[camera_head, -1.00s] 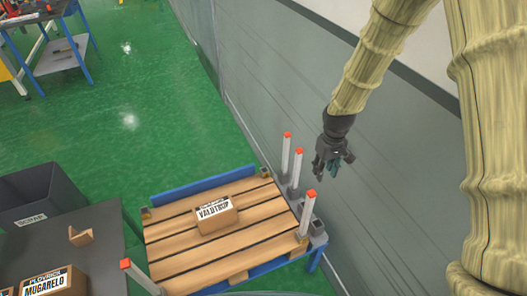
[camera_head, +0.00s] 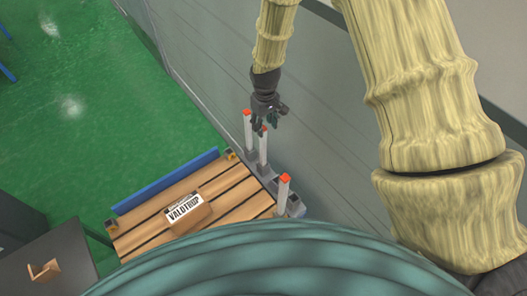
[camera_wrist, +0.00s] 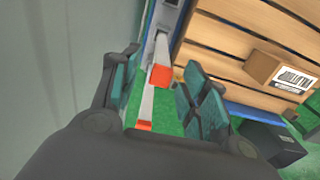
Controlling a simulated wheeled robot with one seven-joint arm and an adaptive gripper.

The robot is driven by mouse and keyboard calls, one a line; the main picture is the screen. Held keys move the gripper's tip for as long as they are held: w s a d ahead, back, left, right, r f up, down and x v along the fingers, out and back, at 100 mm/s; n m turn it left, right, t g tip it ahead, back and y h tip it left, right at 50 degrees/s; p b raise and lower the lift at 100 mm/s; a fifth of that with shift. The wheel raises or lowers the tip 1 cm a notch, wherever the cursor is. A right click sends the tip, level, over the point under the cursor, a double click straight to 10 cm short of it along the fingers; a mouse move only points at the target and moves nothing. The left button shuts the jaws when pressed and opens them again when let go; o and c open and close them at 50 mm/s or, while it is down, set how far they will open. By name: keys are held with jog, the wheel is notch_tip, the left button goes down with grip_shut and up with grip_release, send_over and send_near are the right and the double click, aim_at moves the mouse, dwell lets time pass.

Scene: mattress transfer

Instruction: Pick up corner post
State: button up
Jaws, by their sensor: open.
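Corner posts, white with orange-red tops, stand at the wall-side edge of the wooden pallet (camera_head: 235,205). I cannot tell whether a finger touches either.
A cardboard box (camera_head: 190,212) lies on the pallet, and a blue rail (camera_head: 165,182) runs along its far edge. The grey wall (camera_head: 205,65) is close beside my gripper. A dark table (camera_head: 50,262) is at lower left.

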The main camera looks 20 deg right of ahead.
aim_at(264, 128)
jog(key=shift+w+f, duration=0.85)
jog(key=shift+f, duration=0.45)
jog(key=shift+s+a+f+p, duration=0.15)
jog(key=shift+s+f+p, duration=0.2)
jog(key=shift+s+p, duration=0.3)
jog(key=shift+a+f+p, duration=0.1)
jog(key=shift+f+p, duration=0.25)
jog(key=shift+f, duration=1.45)
jog(key=shift+w+f, duration=0.1)
jog(key=shift+w, duration=0.05)
grip_shut()
